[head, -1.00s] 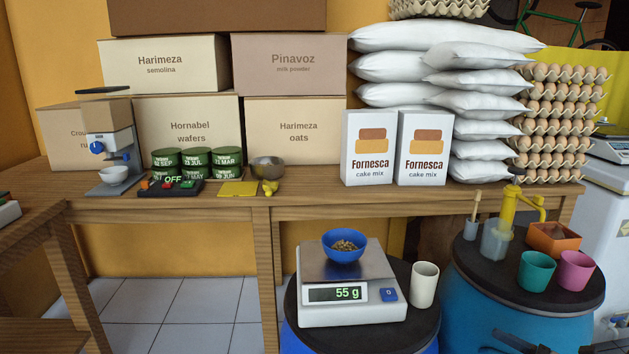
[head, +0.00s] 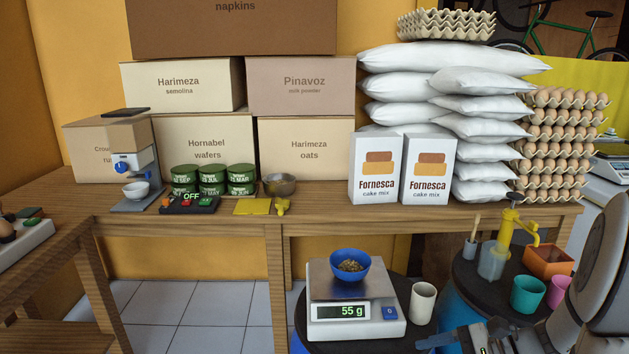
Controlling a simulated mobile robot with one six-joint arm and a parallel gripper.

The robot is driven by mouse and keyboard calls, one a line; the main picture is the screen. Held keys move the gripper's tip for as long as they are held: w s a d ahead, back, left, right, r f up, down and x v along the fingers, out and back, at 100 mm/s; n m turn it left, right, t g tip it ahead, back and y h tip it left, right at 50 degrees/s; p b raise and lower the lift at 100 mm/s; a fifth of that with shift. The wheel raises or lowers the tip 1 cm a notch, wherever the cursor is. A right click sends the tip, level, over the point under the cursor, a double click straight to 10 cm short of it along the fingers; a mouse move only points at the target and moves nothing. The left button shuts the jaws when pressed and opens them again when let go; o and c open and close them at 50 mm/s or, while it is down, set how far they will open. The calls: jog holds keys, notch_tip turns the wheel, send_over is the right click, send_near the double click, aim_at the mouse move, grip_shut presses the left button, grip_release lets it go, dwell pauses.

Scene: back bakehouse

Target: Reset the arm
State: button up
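My gripper (head: 440,338) shows at the bottom right, low in front of the right-hand drum and cut by the lower edge. One dark finger points left, near the scale. I cannot tell how far the fingers are apart or whether anything is between them. My grey arm rises along the right edge and hides part of the drum top.
A scale (head: 355,330) reading 55 g holds a blue bowl (head: 349,265) of brown bits, beside a white cup (head: 422,303). Near my arm stand a yellow pump (head: 508,228), a teal cup (head: 528,294), a pink cup (head: 558,291) and an orange box (head: 548,262).

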jog(key=s+a+r+n+h+p, duration=0.2)
jog(key=r+n+h+p, duration=0.2)
jog(key=r, duration=0.4)
jog(key=s+a+r+n+h+p, duration=0.2)
jog(key=r+n+h+p, duration=0.2)
jog(key=r+n+p, duration=0.3)
jog(key=s+a+r+n+h+p, duration=0.2)
jog(key=r+n+p, duration=0.4)
jog(key=r, duration=0.3)
jog(key=shift+s+a+r+g+h+p, duration=0.25)
jog(key=shift+s+h+p, duration=0.3)
jog(key=shift+h, duration=0.35)
